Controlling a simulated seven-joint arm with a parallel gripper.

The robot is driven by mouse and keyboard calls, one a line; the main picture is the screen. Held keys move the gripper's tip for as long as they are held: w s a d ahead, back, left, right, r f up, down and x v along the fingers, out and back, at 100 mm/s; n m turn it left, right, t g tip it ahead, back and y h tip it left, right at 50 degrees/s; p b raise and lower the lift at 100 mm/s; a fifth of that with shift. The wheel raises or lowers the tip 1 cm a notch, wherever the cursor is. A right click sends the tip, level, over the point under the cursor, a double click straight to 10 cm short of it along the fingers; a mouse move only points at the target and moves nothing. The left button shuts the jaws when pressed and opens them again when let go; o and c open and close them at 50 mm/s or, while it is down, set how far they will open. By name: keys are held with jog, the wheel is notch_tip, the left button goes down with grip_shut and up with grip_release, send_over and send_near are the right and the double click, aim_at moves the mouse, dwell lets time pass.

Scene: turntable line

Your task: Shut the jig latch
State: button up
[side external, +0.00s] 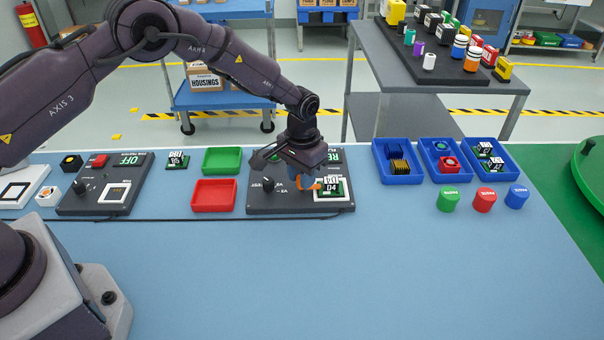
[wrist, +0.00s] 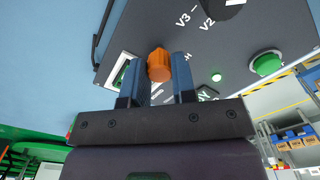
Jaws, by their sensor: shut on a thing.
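The test jig (side external: 300,207) is a dark panel with a dial and a white nest on its right. A board marked 04 (side external: 332,188) sits in the nest. The jig latch is an orange part (side external: 313,185) at the nest's left side, partly hidden by my gripper (side external: 305,183). In the wrist view, the rounded orange knob of the latch (wrist: 159,66) lies between the blue fingertips of my gripper (wrist: 158,80), which is shut on it. I cannot tell the latch's exact angle.
A second dark panel (side external: 120,195) stands to the left. Green (side external: 222,149) and red (side external: 214,182) trays lie between the panels. Blue bins (side external: 397,178) and coloured caps (side external: 484,200) are to the right. A cable (side external: 180,219) runs along the front. The front table is clear.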

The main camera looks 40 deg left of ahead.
dwell(0.4)
jog(key=o, duration=0.9)
jog(key=shift+o, duration=0.2)
notch_tip(320, 180, up, 13)
jog(key=s+a+r+t, duration=0.2)
jog(key=s+r, duration=0.4)
jog(key=s, duration=0.4)
jog(key=s+a+r+t, duration=0.1)
jog(key=s+a+r, duration=0.1)
jog(key=s+r, duration=0.4)
jog(key=s+a+r+t, duration=0.2)
jog(key=s+r, duration=0.4)
jog(key=s, duration=0.9)
jog(key=shift+s+a+t, duration=0.25)
jog(key=shift+a+t, duration=0.05)
